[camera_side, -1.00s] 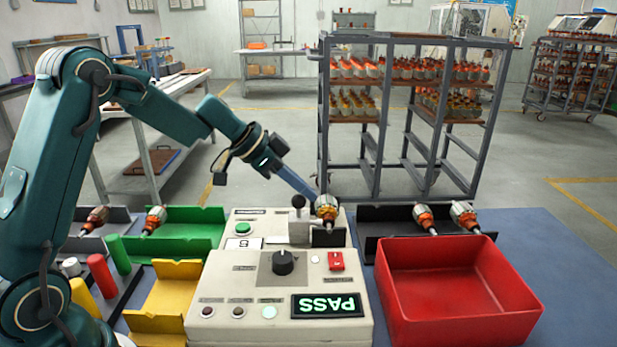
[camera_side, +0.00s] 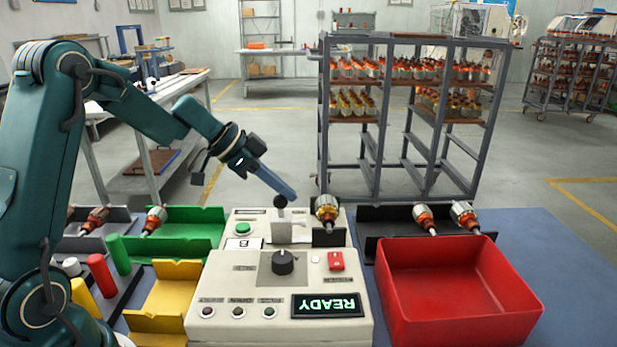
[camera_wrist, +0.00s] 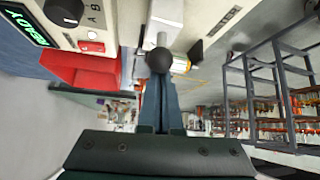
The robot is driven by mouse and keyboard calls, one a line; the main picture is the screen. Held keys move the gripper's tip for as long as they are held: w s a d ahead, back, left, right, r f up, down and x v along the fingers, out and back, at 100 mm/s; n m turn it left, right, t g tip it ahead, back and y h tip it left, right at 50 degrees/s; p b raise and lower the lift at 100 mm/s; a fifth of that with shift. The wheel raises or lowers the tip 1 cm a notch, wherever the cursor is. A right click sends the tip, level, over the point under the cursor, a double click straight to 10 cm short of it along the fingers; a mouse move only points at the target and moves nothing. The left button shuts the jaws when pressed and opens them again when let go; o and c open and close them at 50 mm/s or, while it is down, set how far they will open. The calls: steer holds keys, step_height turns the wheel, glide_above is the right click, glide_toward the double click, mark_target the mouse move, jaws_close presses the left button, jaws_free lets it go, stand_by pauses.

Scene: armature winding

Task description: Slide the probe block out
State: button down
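The probe block (camera_side: 281,232), a light metal block with a black ball knob (camera_side: 281,201), sits on the white test machine, left of the armature (camera_side: 326,210) with a clear gap between them. The armature rests upright in its holder. My gripper (camera_side: 292,196) reaches down from the upper left, its fingertips right beside the knob. In the wrist view the gripper (camera_wrist: 161,85) has its fingers together, and the knob (camera_wrist: 159,60) shows at their tips. I cannot tell whether they touch it. The block (camera_wrist: 166,14) is partly cut off there.
The machine's display (camera_side: 327,305) reads READY, upside down. A red bin (camera_side: 457,325) stands at the right, with a dark rack (camera_side: 385,220) behind it holding two armatures. Green (camera_side: 190,225) and yellow (camera_side: 160,320) trays lie to the left.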

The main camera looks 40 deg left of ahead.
steer(key=w+d, duration=0.2)
steer(key=w, duration=0.1)
steer(key=v, duration=1)
steer(key=shift+r, duration=0.45)
steer(key=shift+d, duration=0.1)
steer(key=s+d+r+m+g, duration=0.1)
steer(key=s+d+r+m, duration=0.15)
steer(key=s+d, duration=0.8)
steer(key=s+f+n+y, duration=0.4)
steer(key=s+f+n, duration=0.3)
steer(key=s+n, duration=0.2)
steer(key=shift+s+a+g+y, duration=0.3)
steer(key=shift+s+a+y, duration=0.15)
steer(key=shift+s, duration=0.15)
